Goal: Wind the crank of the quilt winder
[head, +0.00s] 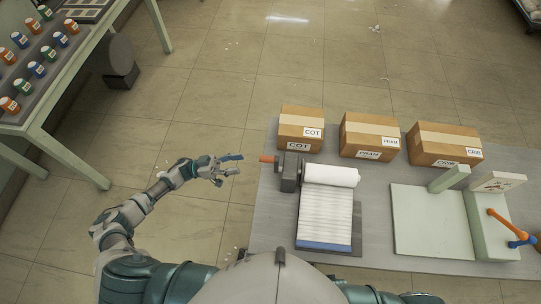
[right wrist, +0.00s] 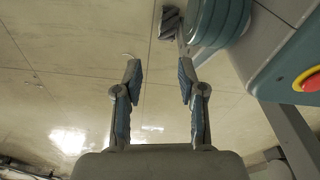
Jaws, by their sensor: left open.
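The quilt winder (head: 289,173) stands at the left side of the grey table in the head view, as a dark block with a white roll (head: 331,175) to its right. Its orange crank handle (head: 267,159) sticks out to the left. A striped quilt (head: 325,215) with a blue edge lies below the roll. My left gripper (head: 236,164) is open and empty, just left of the handle and apart from it. My right gripper (right wrist: 159,72) is open and empty in the right wrist view, with floor behind it. It does not show in the head view.
Three cardboard boxes (head: 301,128) line the table's far edge. A pale green stand (head: 432,220) with orange and blue handles is at the right. The grey table (head: 375,190) has bare room between. A bench (head: 45,110) with several coloured jars is at the upper left.

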